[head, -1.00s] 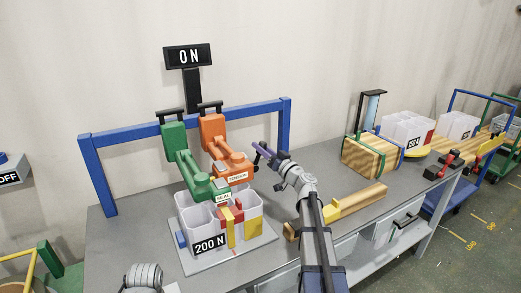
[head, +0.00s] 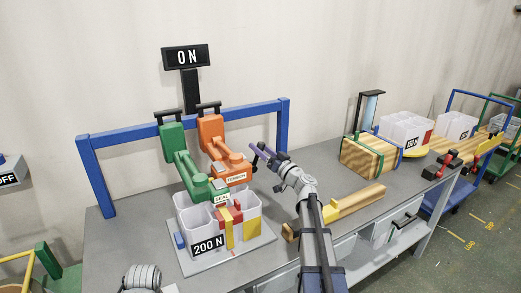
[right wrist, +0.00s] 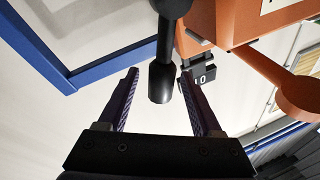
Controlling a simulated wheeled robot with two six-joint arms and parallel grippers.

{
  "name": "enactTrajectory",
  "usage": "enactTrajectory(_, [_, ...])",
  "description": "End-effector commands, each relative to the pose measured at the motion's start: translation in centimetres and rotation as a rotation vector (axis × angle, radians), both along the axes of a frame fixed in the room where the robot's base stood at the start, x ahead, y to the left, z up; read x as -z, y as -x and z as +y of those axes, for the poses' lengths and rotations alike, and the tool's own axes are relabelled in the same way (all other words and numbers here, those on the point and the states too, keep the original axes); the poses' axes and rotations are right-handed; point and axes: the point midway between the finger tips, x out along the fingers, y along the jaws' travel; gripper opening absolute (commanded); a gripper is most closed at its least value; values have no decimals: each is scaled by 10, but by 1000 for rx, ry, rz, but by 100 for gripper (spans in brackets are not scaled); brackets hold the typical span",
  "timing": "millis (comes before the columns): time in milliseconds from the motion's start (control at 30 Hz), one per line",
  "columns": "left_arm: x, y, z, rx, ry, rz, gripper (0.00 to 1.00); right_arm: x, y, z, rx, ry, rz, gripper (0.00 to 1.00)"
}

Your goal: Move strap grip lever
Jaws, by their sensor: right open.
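The orange tool (head: 212,135), labelled TENSION, stands beside the green tool (head: 174,140), labelled SEAL. Each has a black handle on top. My right gripper (head: 257,151) is just right of the orange tool, its arm coming from the lower right. In the right wrist view, the gripper (right wrist: 163,88) is open. A black lever grip (right wrist: 161,82) reaches down from the top, its end between the two fingers in the picture. The orange tool also fills the upper right there (right wrist: 210,22). Neither finger visibly touches the grip. My left gripper is out of view.
A blue frame (head: 90,165) spans behind the tools. A white bin (head: 182,205) with a 200 N label stands below them. Wood blocks (head: 368,158) and a yellow piece (head: 348,204) lie to the right on the grey bench (head: 120,240).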

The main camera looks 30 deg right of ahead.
Motion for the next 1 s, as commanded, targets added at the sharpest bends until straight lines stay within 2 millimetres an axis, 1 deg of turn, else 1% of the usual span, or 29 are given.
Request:
enactTrajectory(167, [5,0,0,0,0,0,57,5,20,-4,2,0,0,66])
enactTrajectory(400, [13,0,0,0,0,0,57,13,58,-13,3,0,0,66])
enactTrajectory(500, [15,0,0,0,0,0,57,15,68,-16,2,0,0,66])
enactTrajectory(600, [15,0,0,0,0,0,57,15,72,-17,1,0,0,66])
enactTrajectory(1000, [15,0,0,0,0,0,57,15,71,-17,1,0,0,66])
